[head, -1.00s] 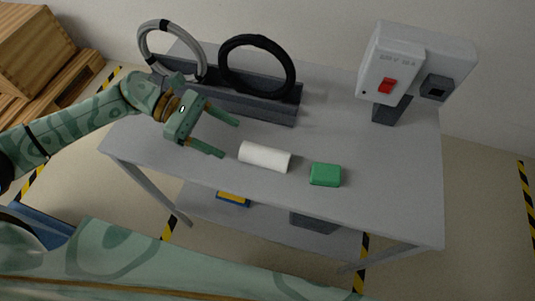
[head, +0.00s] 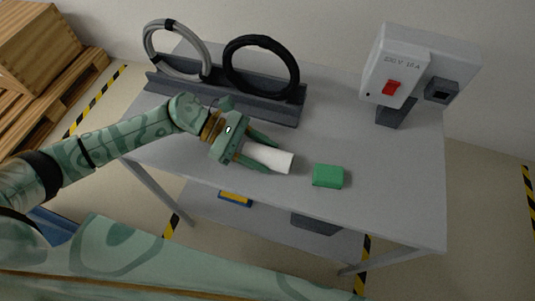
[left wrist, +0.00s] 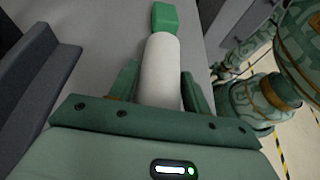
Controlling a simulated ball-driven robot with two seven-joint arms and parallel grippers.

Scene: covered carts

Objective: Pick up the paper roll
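The white paper roll (head: 269,158) lies on its side on the grey table. My left gripper (head: 270,157) is around its left end, one finger on each side. In the left wrist view the roll (left wrist: 161,72) stretches away between the fingers, which look open, with at most narrow gaps to its sides. The end nearest the palm is hidden. My right arm shows at the right of the left wrist view; its gripper is too small and unclear there to read, and it is not in the head view.
A green block (head: 328,175) lies just beyond the roll's far end. A dark rack (head: 270,109) with a grey ring (head: 149,53) and a black ring (head: 297,72) stands behind. A grey switch box (head: 400,62) stands at the back right. The table's right part is clear.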

